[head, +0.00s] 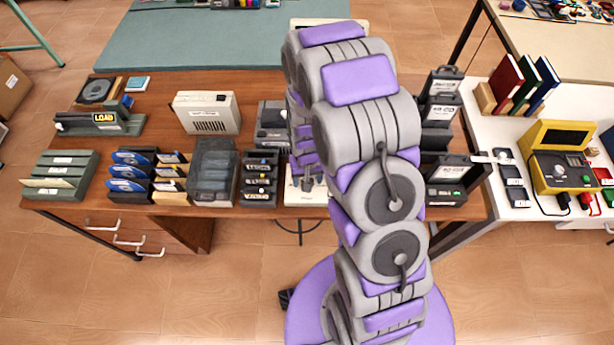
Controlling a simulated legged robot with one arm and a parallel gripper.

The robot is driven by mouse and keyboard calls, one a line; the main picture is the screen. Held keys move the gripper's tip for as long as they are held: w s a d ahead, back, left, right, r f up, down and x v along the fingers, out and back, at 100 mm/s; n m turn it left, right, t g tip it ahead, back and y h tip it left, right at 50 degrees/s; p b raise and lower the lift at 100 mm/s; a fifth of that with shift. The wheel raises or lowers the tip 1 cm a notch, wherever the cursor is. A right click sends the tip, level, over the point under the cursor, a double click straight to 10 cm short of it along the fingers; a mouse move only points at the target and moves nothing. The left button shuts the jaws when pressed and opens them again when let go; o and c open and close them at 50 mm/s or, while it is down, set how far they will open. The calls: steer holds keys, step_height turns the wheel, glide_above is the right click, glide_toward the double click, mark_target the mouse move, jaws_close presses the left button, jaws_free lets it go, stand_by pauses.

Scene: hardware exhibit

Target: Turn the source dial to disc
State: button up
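No dial marked as source or disc can be read in the head view. A cream-white device (296,198) stands at the front middle of the desk, mostly hidden by my arm. My gripper (305,184) hangs down over this device, small and partly covered by my arm. I cannot tell whether its fingers are apart or touching anything. A yellow instrument case (544,177) with a round pale knob stands on the white table at right, away from my gripper.
The brown desk (175,212) holds a beige slotted box (207,112), a LOAD unit (100,122), racks of blue discs (130,170) and a dark cartridge rack (260,180). Dark boxes (447,180) stand right of my arm. Floor (240,290) in front is clear.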

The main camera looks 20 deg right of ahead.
step_height(320, 180, up, 17)
steer(key=p, duration=0.2)
steer(key=shift+r, duration=0.15)
stand_by(0.4)
